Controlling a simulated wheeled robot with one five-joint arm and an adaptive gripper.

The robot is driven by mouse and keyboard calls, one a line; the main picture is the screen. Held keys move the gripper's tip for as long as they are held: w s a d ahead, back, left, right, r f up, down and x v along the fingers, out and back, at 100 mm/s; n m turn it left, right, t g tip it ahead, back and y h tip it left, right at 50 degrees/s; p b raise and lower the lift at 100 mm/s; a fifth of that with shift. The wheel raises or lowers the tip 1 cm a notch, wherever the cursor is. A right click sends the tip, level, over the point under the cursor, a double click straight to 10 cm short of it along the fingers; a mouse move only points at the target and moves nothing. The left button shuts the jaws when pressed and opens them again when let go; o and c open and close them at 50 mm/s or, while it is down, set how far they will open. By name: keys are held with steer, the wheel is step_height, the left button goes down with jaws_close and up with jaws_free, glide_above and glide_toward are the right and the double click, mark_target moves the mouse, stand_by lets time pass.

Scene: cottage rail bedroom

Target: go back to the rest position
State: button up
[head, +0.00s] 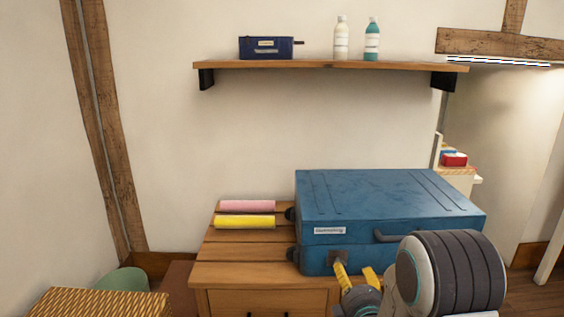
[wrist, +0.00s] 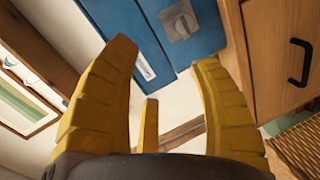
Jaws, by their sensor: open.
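My gripper (head: 356,278) has yellow fingers and is in front of the blue suitcase (head: 385,198) in the head view. In the wrist view my gripper (wrist: 165,95) has its fingers spread apart with nothing between them. The blue suitcase also shows beyond the fingertips in the wrist view (wrist: 135,22), with a metal latch and a white label. The suitcase lies shut on a wooden dresser (head: 258,273). My arm covers part of its lower right front. I cannot tell the exact gap between fingertips and suitcase.
A pink roll (head: 247,206) and a yellow roll (head: 244,222) lie on the dresser, left of the suitcase. A wall shelf (head: 300,65) above holds a dark blue pouch (head: 266,48) and two bottles (head: 341,38). A woven basket (head: 98,303) stands at the lower left.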

steer(key=s+r+m+g+p, duration=0.35)
steer(key=s+r+p, duration=0.25)
steer(key=r+p, duration=0.4)
steer(key=s+r+m+g+p, duration=0.3)
steer(key=s+r+m+p, duration=0.4)
steer(key=r, duration=0.6)
steer(key=s+r+m+g+p, duration=0.5)
steer(key=s+r+g+p, duration=0.1)
steer(key=s+r+p, duration=1)
steer(key=s, duration=0.3)
steer(key=shift+s+r+p, duration=0.15)
steer(key=shift+r+p, duration=0.15)
steer(key=shift+p, duration=0.1)
